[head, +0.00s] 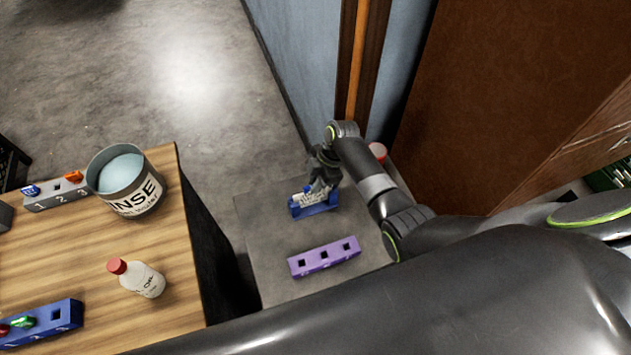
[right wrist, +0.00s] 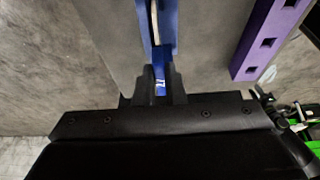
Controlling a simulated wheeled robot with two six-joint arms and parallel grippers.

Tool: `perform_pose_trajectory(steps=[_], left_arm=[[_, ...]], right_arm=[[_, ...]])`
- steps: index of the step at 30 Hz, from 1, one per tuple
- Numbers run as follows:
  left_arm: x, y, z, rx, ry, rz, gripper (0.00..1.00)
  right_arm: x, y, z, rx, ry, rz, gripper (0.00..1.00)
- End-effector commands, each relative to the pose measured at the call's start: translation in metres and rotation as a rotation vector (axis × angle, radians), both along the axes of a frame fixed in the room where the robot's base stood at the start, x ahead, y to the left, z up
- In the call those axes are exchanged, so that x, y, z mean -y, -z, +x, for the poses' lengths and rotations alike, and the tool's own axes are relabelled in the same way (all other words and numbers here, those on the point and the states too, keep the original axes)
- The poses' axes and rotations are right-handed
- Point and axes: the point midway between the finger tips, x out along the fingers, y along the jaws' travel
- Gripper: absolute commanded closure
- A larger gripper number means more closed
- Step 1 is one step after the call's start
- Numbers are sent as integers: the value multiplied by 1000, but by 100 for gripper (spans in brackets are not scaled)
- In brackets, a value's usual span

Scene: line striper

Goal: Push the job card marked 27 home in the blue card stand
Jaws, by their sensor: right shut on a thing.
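The blue card stand (head: 318,210) sits on the grey surface in the middle of the head view, with whitish and blue pieces at its top. It also shows in the right wrist view (right wrist: 168,22), just beyond the fingertips. My right gripper (head: 324,184) is over the stand's right part. In the right wrist view the gripper (right wrist: 160,84) is shut on a small blue card (right wrist: 160,76) with a white mark, too small to read surely. The card is in line with the stand; how deep it sits is hidden by the fingers. My left gripper is out of view.
A purple block with square holes (head: 324,258) lies nearer on the grey surface (head: 262,225). A red-topped thing (head: 377,151) stands behind my right arm. The wooden table at left holds a rinse bucket (head: 125,182), a red-capped bottle (head: 137,279) and numbered blocks.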

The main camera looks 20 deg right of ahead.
Motion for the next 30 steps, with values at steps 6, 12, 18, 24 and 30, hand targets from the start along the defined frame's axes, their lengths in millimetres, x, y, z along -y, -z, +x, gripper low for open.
perform_pose_trajectory(steps=[6, 12, 18, 24, 30], left_arm=[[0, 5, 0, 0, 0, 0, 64], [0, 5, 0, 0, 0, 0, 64], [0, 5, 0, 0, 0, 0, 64], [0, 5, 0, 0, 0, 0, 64], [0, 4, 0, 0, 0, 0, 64]], right_arm=[[0, 6, 0, 0, 0, 0, 100], [0, 6, 0, 0, 0, 0, 71], [0, 6, 0, 0, 0, 0, 64], [0, 6, 0, 0, 0, 0, 50], [0, 6, 0, 0, 0, 0, 50]])
